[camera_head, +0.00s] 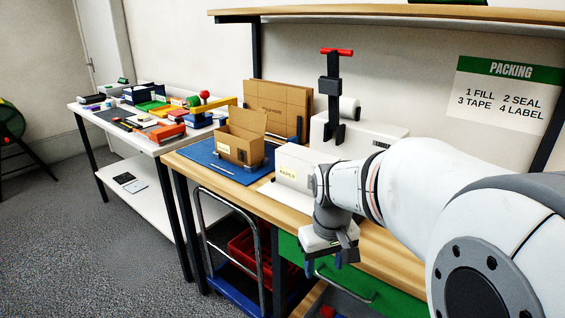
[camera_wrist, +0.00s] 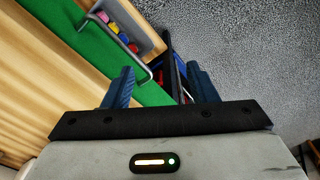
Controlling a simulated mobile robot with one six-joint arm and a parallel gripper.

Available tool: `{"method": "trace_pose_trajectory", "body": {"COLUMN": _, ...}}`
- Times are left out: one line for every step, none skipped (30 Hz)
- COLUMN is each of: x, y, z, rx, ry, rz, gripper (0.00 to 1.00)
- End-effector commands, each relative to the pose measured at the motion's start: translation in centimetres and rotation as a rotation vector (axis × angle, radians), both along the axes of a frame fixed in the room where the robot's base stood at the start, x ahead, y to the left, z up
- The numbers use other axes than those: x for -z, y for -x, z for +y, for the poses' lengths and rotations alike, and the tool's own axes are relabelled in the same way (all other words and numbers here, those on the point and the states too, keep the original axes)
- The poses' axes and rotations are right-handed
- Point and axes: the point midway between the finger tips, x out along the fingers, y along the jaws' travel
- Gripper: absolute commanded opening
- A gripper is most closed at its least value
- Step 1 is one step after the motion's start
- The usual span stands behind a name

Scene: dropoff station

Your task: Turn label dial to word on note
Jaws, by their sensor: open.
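My gripper (camera_head: 338,260) hangs in front of the packing bench's front edge, pointing down. In the wrist view its two blue fingers (camera_wrist: 160,80) are apart with nothing held between them. A white box-shaped unit (camera_head: 293,166) on the bench carries a small yellow label, too small to read with certainty. My arm covers part of this unit. An open cardboard box (camera_head: 240,140) to its left also has a pale yellow paper on its front, its word unclear. I cannot make out a dial in either view.
A green drawer front (camera_head: 375,295) with a metal handle (camera_wrist: 125,45) lies below the bench edge, close to my gripper. A blue cart with a red crate (camera_head: 245,258) stands under the bench. A cluttered white table (camera_head: 150,145) is at left. A packing sign (camera_head: 507,95) hangs behind.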

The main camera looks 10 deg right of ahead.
Motion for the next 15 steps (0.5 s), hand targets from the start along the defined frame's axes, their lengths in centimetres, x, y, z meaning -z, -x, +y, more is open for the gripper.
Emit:
{"method": "trace_pose_trajectory", "body": {"x": -3.6, "y": -2.2, "z": -1.1, "rx": -0.012, "ry": 0.001, "rz": 0.013, "gripper": 0.52}}
{"method": "trace_pose_trajectory", "body": {"x": -4.6, "y": -3.4, "z": -1.7, "rx": -0.023, "ry": 0.003, "rz": 0.018, "gripper": 0.52}}
{"method": "trace_pose_trajectory", "body": {"x": -5.8, "y": -5.0, "z": -2.6, "rx": -0.038, "ry": 0.003, "rz": 0.024, "gripper": 0.52}}
{"method": "trace_pose_trajectory", "body": {"x": -6.7, "y": -6.1, "z": -3.2, "rx": -0.048, "ry": 0.004, "rz": 0.030, "gripper": 0.52}}
{"method": "trace_pose_trajectory", "body": {"x": -7.5, "y": -7.2, "z": -3.9, "rx": -0.060, "ry": 0.004, "rz": 0.035, "gripper": 0.52}}
{"method": "trace_pose_trajectory", "body": {"x": -8.5, "y": -8.7, "z": -4.9, "rx": -0.074, "ry": 0.004, "rz": 0.041, "gripper": 0.52}}
{"method": "trace_pose_trajectory", "body": {"x": -9.1, "y": -9.7, "z": -5.7, "rx": -0.082, "ry": 0.004, "rz": 0.046, "gripper": 0.52}}
{"method": "trace_pose_trajectory", "body": {"x": -9.7, "y": -10.7, "z": -6.4, "rx": -0.094, "ry": 0.003, "rz": 0.051, "gripper": 0.52}}
{"method": "trace_pose_trajectory", "body": {"x": -10.4, "y": -11.9, "z": -7.4, "rx": -0.107, "ry": 0.003, "rz": 0.057, "gripper": 0.52}}
{"method": "trace_pose_trajectory", "body": {"x": -10.8, "y": -12.8, "z": -8.1, "rx": -0.117, "ry": 0.002, "rz": 0.061, "gripper": 0.52}}
{"method": "trace_pose_trajectory", "body": {"x": -11.2, "y": -13.5, "z": -8.8, "rx": -0.125, "ry": 0.002, "rz": 0.064, "gripper": 0.52}}
{"method": "trace_pose_trajectory", "body": {"x": -11.6, "y": -14.4, "z": -9.7, "rx": -0.136, "ry": 0.001, "rz": 0.069, "gripper": 0.52}}
{"method": "trace_pose_trajectory", "body": {"x": -11.8, "y": -15.1, "z": -10.3, "rx": -0.144, "ry": 0.000, "rz": 0.071, "gripper": 0.52}}
{"method": "trace_pose_trajectory", "body": {"x": -12.0, "y": -15.6, "z": -10.9, "rx": -0.151, "ry": 0.000, "rz": 0.073, "gripper": 0.52}}
{"method": "trace_pose_trajectory", "body": {"x": -12.1, "y": -16.2, "z": -11.5, "rx": -0.158, "ry": 0.000, "rz": 0.075, "gripper": 0.52}}
